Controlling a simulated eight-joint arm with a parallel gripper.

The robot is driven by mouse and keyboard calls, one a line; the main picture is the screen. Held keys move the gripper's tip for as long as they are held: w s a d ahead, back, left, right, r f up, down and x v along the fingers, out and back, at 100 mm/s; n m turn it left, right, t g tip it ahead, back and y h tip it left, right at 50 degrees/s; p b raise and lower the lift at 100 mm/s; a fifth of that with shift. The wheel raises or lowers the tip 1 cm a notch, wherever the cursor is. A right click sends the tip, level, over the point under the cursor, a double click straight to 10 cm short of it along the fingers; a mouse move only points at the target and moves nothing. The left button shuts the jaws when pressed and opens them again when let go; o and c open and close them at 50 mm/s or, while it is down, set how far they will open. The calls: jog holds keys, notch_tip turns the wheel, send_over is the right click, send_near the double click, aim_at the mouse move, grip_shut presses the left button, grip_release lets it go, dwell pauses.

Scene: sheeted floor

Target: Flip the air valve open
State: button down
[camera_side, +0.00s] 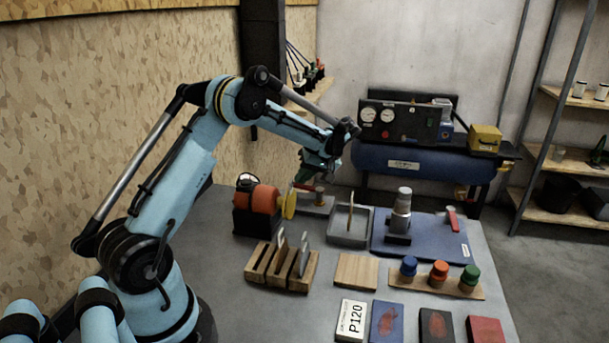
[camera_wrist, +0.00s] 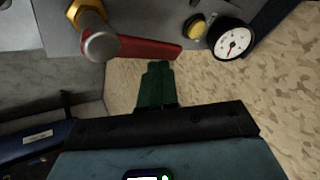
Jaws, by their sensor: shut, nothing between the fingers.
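The air valve shows in the wrist view as a red lever (camera_wrist: 145,49) with a round grey pivot cap and a brass fitting (camera_wrist: 86,10) at its left end. The lever points right across a grey panel. In the side view the red lever (camera_side: 304,187) shows small, beside a brass post on a grey base. My gripper (camera_wrist: 157,66) has green fingers, closed together and empty. In the wrist view its tips are just below the lever's middle; I cannot tell whether they touch. In the side view my gripper (camera_side: 302,178) points down just over the lever.
A gauge (camera_wrist: 231,40) and yellow button (camera_wrist: 195,27) are right of the lever. An orange motor (camera_side: 258,198) with a yellow disc stands close left of my gripper. A grey tray (camera_side: 348,238), slotted wooden block (camera_side: 281,272) and blue mat (camera_side: 425,247) are on the bench.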

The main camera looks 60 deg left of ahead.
dwell(0.7)
jog(key=v, duration=1.2)
